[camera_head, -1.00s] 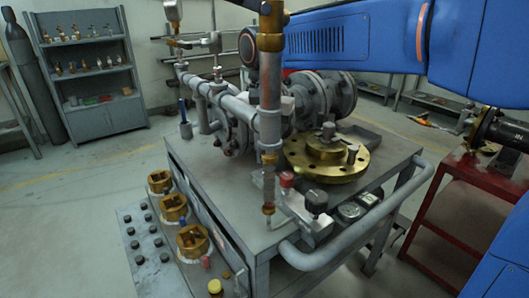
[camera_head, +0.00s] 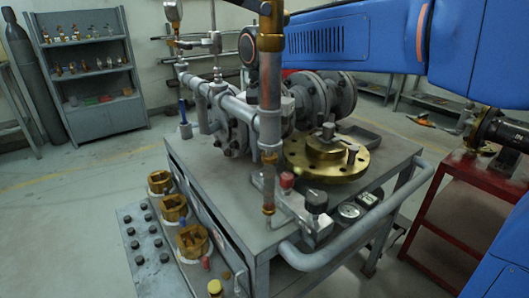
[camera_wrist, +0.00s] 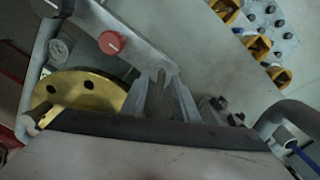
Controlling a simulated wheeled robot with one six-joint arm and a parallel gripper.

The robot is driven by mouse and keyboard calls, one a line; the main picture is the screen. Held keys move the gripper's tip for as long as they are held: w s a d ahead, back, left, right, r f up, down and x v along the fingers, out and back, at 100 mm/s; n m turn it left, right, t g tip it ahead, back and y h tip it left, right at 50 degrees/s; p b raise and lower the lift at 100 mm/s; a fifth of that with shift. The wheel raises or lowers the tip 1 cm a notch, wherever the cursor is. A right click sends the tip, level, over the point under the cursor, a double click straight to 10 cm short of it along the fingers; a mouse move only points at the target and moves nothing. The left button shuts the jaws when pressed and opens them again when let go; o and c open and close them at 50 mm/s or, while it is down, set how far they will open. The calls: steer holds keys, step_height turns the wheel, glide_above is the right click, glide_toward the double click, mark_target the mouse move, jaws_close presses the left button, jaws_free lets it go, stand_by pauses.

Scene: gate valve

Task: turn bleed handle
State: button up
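A grey manifold block on the cart carries a red knob (camera_head: 287,181) and a black knob (camera_head: 316,201). I cannot tell for certain which part is the bleed handle. In the wrist view the red knob (camera_wrist: 112,43) sits on the grey block (camera_wrist: 138,48), up and left of my gripper (camera_wrist: 161,76). The two grey fingers lie close together over or beside the block's near end. I cannot tell whether they touch it or whether anything is between them. In the head view I cannot clearly pick out the fingers.
A brass flange (camera_head: 326,164) stands behind the block, with a vertical pipe (camera_head: 268,110) at its left. A grey rail (camera_head: 350,240) edges the cart. Brass valve pieces (camera_head: 192,240) line the left side. A red cart (camera_head: 460,200) stands at the right. Open floor lies left.

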step_height(320, 180, up, 18)
steer(key=shift+f, duration=0.25)
stand_by(0.4)
steer(key=o, duration=0.7)
steer(key=shift+c, duration=0.2)
steer(key=n, duration=1.8)
glide_toward(264, 151)
step_height(264, 151, down, 10)
steer(key=shift+s+f, duration=0.1)
steer(key=c, duration=1.1)
